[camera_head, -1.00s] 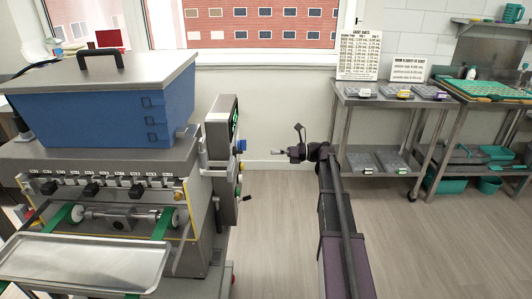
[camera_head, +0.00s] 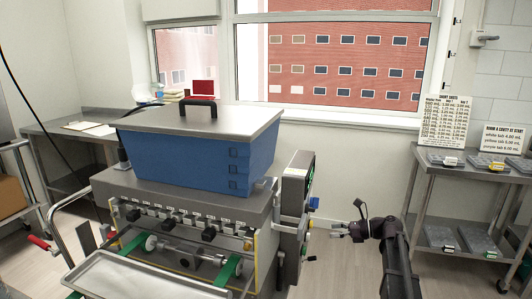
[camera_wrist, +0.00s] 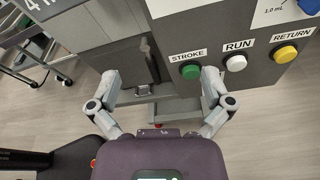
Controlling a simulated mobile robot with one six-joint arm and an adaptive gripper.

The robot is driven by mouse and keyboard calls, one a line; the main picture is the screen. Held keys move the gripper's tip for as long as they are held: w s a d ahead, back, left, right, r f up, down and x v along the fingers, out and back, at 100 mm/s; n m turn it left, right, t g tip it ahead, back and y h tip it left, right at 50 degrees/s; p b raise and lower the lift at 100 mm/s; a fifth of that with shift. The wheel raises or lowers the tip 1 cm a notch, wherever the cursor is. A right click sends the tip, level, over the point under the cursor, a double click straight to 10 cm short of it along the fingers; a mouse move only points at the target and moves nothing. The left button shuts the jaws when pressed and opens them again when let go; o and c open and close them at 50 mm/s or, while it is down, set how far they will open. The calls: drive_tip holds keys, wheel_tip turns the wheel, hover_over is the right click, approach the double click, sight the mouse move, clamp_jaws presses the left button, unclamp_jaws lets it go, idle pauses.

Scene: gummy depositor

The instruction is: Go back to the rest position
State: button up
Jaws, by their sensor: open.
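My gripper (camera_head: 340,231) is at the end of my dark arm, in the gap to the right of the gummy depositor (camera_head: 245,215). In the wrist view my gripper (camera_wrist: 158,88) is open, its two grey fingers spread with nothing between them. The depositor's control panel is just beyond the fingertips. It carries a green STROKE button (camera_wrist: 190,71), a white RUN button (camera_wrist: 236,63) and a yellow RETURN button (camera_wrist: 285,54). The right finger is close to the STROKE button; I cannot tell whether they touch.
The blue hopper (camera_head: 200,155) with its lid tops the depositor, and a metal tray (camera_head: 150,280) sits at its front. A steel cart (camera_head: 425,192) with small trays stands at the right. Open floor (camera_head: 335,275) lies between the depositor and my arm.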

drive_tip(key=s+a+f+n+g+h, duration=0.2)
drive_tip(key=s+a+f+n+h, duration=0.3)
drive_tip(key=s+n, duration=0.3)
drive_tip(key=s+a+f+n+g+h, duration=0.2)
drive_tip(key=s+a+f+n+h, duration=0.25)
drive_tip(key=s+f+n, duration=0.35)
drive_tip(key=s+d+f+n+h, duration=0.1)
drive_tip(key=s+d+n+h, duration=0.2)
drive_tip(key=s+n+h, duration=0.35)
wheel_tip(320, 180, up, 19)
drive_tip(key=n+y+p, duration=0.1)
drive_tip(key=p, duration=1.8)
drive_tip(key=shift+s, duration=0.15)
